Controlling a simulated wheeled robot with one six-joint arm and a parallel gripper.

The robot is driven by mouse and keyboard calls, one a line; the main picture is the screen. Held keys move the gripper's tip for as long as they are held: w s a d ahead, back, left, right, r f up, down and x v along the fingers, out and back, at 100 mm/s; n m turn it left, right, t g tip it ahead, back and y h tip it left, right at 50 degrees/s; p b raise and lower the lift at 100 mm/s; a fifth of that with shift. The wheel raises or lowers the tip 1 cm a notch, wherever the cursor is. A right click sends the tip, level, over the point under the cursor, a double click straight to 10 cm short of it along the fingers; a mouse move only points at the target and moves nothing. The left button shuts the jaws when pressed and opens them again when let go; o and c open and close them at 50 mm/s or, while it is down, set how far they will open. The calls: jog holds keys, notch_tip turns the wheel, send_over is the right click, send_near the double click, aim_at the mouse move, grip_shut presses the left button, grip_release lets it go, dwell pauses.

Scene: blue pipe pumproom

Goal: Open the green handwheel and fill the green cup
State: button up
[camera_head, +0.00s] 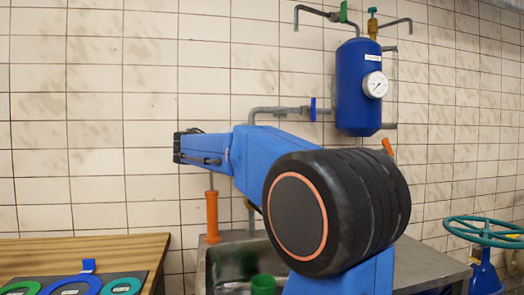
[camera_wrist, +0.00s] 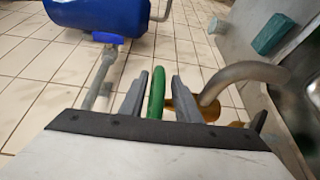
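In the wrist view a green handwheel (camera_wrist: 156,94) stands edge-on between the two grey fingers of my gripper (camera_wrist: 158,92). The fingers are apart, with a narrow gap on each side of the wheel. Behind it are a brass valve body (camera_wrist: 182,103) and a curved grey spout (camera_wrist: 240,72). In the head view my arm hides this valve, and I cannot make out my gripper's fingers there. The green cup (camera_head: 263,284) stands in the grey sink (camera_head: 230,262) at the bottom of the head view, cut off by the frame.
A blue tank (camera_head: 358,88) with gauge hangs on the tiled wall; it shows in the wrist view too (camera_wrist: 100,14). A blue valve handle (camera_head: 313,109) sits on its pipe. A teal wheel (camera_head: 487,232) is at right. Coloured rings (camera_head: 72,286) lie on the wooden table (camera_head: 135,246).

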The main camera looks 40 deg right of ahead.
jog(key=w+a, duration=0.2)
jog(key=a, duration=1.5)
jog(key=shift+w+a+r, duration=0.15)
jog(key=shift+r, duration=0.3)
dwell(0.6)
